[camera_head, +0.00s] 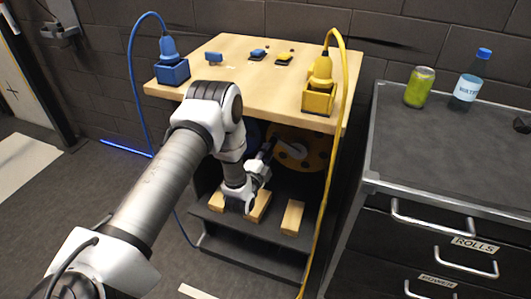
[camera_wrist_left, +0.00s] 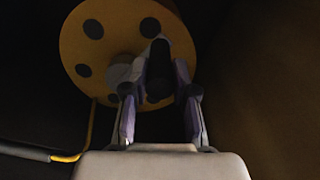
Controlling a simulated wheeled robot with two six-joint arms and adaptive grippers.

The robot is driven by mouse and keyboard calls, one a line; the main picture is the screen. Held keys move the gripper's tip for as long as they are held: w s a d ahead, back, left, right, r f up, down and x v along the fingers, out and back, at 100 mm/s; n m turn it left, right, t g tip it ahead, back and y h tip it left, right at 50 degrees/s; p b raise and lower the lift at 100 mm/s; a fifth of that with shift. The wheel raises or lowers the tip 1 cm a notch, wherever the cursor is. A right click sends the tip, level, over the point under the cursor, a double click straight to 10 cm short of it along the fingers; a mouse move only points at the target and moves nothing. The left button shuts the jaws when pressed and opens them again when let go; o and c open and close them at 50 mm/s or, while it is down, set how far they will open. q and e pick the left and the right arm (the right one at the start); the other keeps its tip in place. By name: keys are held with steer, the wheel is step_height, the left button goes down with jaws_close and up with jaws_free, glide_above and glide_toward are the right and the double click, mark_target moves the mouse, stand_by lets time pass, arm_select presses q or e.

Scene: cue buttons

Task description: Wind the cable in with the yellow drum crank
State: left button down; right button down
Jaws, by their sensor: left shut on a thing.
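The yellow drum (camera_head: 318,152) sits under the bench top, with dark round holes in its face. It fills the upper part of the left wrist view (camera_wrist_left: 82,45). Its dark crank handle (camera_wrist_left: 160,62) points toward the camera, between the fingers of my left gripper (camera_wrist_left: 160,95). In the head view my left gripper (camera_head: 268,152) reaches under the bench top to the drum's front, shut on the handle. The yellow cable (camera_head: 345,90) loops from the yellow plug (camera_head: 322,70) down past the bench's right side to the floor. My right gripper is not in view.
A blue plug (camera_head: 168,48) with its blue cable (camera_head: 130,70) stands at the bench's left. Small blue and yellow buttons (camera_head: 284,58) lie on top. Wooden blocks (camera_head: 292,217) rest on the lower shelf. A dark drawer cabinet (camera_head: 450,150) stands close on the right.

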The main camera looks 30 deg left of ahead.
arm_select(q)
steer(key=shift+w+d+r, duration=0.1)
steer(key=shift+w+r, duration=0.05)
steer(key=shift+r, duration=0.2)
steer(key=c, duration=0.9)
jaws_free()
steer(key=shift+d+f, duration=0.1)
steer(key=shift+d, duration=0.05)
steer(key=shift+s+f, duration=0.1)
steer(key=shift+s, duration=0.15)
steer(key=v, duration=1.1)
steer(key=shift+s, duration=0.25)
